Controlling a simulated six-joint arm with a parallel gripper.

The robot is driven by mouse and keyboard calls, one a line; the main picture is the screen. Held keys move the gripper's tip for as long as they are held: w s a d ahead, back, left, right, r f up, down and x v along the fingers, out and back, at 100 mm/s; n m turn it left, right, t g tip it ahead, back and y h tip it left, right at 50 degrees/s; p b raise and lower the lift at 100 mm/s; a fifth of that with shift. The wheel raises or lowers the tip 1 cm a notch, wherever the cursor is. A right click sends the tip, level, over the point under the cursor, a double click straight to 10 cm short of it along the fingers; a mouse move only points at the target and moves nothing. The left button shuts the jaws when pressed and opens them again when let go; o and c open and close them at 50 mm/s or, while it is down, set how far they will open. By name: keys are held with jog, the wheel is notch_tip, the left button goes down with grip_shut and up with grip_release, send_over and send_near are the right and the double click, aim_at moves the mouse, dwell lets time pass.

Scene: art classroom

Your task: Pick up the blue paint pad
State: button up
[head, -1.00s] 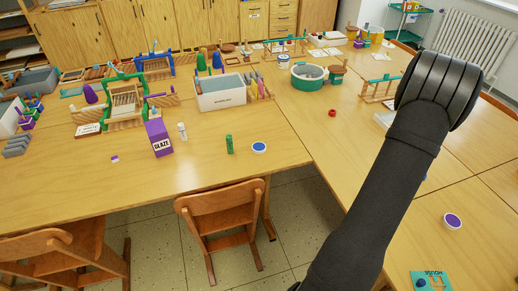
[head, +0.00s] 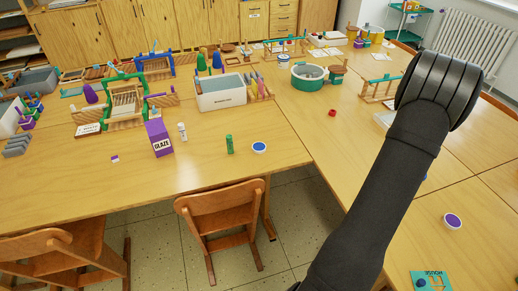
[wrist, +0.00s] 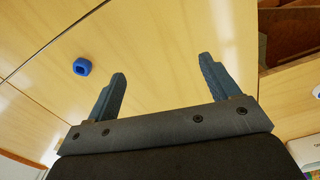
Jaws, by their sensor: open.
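The blue paint pad (head: 259,147), a small round white dish with a blue face, lies flat on the left table near its front right corner. My gripper (wrist: 162,66) shows in the wrist view with its two dark fingers wide apart and nothing between them. In the head view the gripper is hidden behind my arm, at the right table. A piece of a white-rimmed round thing with a bluish face (wrist: 317,92) is cut off at the right edge of the wrist view; I cannot tell if it is the same pad.
A green cylinder (head: 229,144) stands just left of the pad. A purple glaze box (head: 159,138) and a white bottle (head: 183,131) stand farther left. A purple pad (head: 453,221) lies on the right table. A small blue block (wrist: 82,66) shows in the wrist view. A chair (head: 222,212) stands in front.

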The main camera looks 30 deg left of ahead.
jog(key=w+a+m+t, duration=0.1)
jog(key=a+m, duration=0.1)
jog(key=a, duration=1.3)
jog(key=s+a+r+m+t, duration=0.1)
jog(key=s+a, duration=0.3)
jog(key=a, duration=0.8)
jog(key=s+a+r+m+t, duration=0.15)
jog(key=s+a, duration=0.25)
jog(key=a, duration=0.8)
jog(key=s+a+r+m+t, duration=0.15)
jog(key=s+a, duration=0.25)
jog(key=a, duration=0.7)
send_near(259, 147)
jog(key=shift+w+f+g, duration=0.15)
jog(key=shift+f, duration=0.4)
jog(key=shift+w+f+g, duration=0.15)
jog(key=shift+f, duration=0.4)
jog(key=shift+w+x, duration=0.15)
jog(key=shift+x, duration=1.3)
jog(key=shift+w+x, duration=0.2)
jog(key=shift+x, duration=1.25)
jog(key=shift+r, duration=0.15)
jog(key=c, duration=1.1)
jog(key=shift+r, duration=0.1)
